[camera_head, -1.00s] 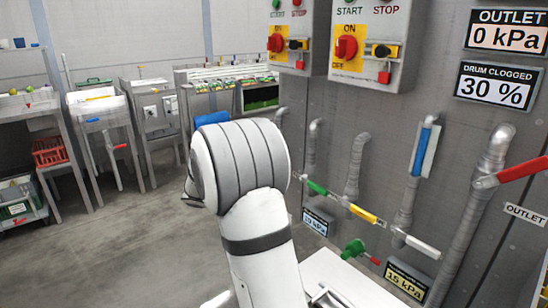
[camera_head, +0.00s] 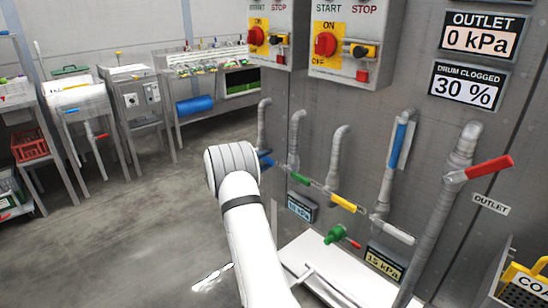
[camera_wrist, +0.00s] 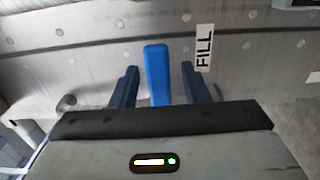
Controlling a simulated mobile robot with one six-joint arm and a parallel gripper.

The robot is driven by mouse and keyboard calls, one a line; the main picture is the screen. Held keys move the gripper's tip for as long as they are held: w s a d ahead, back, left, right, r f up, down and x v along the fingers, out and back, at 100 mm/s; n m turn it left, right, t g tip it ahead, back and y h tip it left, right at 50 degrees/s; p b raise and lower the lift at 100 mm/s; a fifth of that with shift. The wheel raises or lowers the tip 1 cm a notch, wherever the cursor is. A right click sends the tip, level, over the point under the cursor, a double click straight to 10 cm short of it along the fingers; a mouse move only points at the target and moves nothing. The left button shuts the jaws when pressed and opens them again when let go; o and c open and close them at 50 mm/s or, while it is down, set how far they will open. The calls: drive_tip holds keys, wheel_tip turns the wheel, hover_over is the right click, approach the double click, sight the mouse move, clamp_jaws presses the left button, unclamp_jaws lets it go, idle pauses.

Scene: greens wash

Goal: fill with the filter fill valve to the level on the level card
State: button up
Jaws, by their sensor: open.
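In the wrist view a blue lever (camera_wrist: 158,76) stands beside a wall label reading FILL (camera_wrist: 204,48). My gripper (camera_wrist: 159,68) is open, with one dark blue finger on each side of the lever. Gaps show between the lever and both fingers. In the head view my arm reaches to the pipe wall, and blue parts (camera_head: 265,158) show just past its wrist; I cannot separate lever from fingers there. I cannot make out a level card in either view.
Along the wall are a green lever (camera_head: 300,178), a yellow lever (camera_head: 343,203), a white lever (camera_head: 398,235), a blue upright lever (camera_head: 397,138) and a red lever (camera_head: 490,167). A green valve (camera_head: 336,235) sits low. Open floor (camera_head: 130,230) lies left.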

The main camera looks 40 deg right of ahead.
drive_tip(key=shift+w+d, duration=0.1)
drive_tip(key=shift+d, duration=1)
drive_tip(key=shift+c, duration=0.2)
clamp_jaws()
